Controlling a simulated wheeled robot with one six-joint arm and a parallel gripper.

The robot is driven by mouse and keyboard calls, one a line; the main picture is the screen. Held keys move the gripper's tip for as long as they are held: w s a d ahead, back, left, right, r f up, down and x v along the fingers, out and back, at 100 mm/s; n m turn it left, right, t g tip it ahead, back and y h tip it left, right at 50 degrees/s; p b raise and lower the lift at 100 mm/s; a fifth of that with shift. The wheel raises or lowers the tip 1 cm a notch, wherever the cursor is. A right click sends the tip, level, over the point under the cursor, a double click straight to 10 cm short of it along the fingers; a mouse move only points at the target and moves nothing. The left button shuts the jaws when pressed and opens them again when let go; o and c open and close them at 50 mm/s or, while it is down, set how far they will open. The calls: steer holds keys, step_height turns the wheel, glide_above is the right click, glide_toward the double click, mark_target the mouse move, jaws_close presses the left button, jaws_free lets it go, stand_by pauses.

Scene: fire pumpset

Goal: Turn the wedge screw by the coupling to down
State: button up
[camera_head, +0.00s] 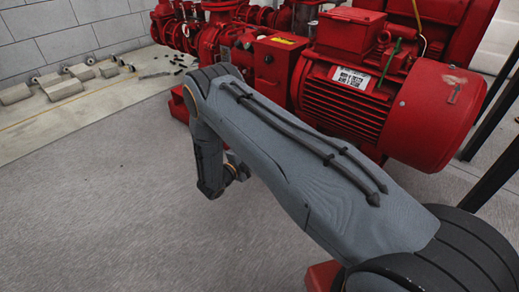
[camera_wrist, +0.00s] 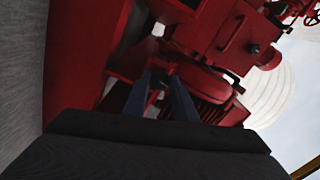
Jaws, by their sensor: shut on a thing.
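My gripper (camera_wrist: 160,82) reaches into the red machinery in the wrist view, its two dark fingers close together. It is shut on a small part at the fingertips, the wedge screw, which is too dark and covered to make out; I cannot tell which way it points. A red ribbed housing (camera_wrist: 205,85) lies just right of the fingers. In the head view my own arm covers the gripper, the screw and the coupling area between the pump and the red motor (camera_head: 345,105).
A red control box (camera_wrist: 243,40) juts out above right of the fingers. A red frame beam (camera_wrist: 85,50) runs along the left. In the head view, grey blocks (camera_head: 62,86) lie by the back wall. The grey floor (camera_head: 100,215) at the left front is clear.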

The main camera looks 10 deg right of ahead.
steer(key=shift+n, duration=0.6)
steer(key=o, duration=1)
steer(key=shift+o, duration=0.2)
steer(key=p+v, duration=0.2)
steer(key=v, duration=0.6)
steer(key=shift+p, duration=0.35)
